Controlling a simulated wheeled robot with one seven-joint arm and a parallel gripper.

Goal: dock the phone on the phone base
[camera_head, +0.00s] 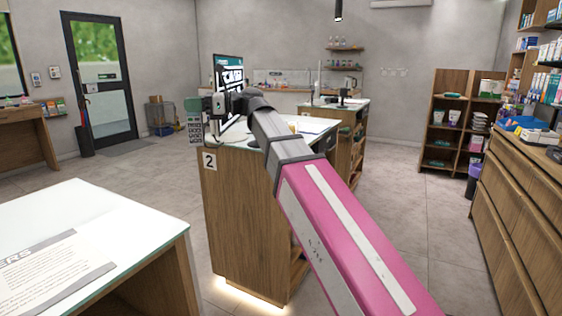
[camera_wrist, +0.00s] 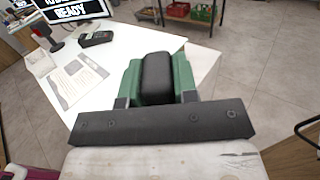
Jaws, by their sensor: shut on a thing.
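In the wrist view, my gripper (camera_wrist: 157,95) has its green fingers shut on a black, rounded object, which I take to be the phone (camera_wrist: 157,72). In the head view, my gripper (camera_head: 205,105) is at the left edge of the counter marked 2, with a grey panel of dark keys, seemingly the phone (camera_head: 195,131), hanging below its green part. A small black device (camera_wrist: 97,38) lies on the white counter, left of the held phone and apart from it. I cannot tell whether it is the phone base.
The counter (camera_wrist: 130,50) also bears a monitor (camera_wrist: 75,10), a red and black stand (camera_wrist: 45,35), a white box (camera_wrist: 40,63) and a printed sheet (camera_wrist: 75,80). A second white-topped counter (camera_head: 110,215) stands at the front left. Open floor (camera_head: 400,200) lies to the right.

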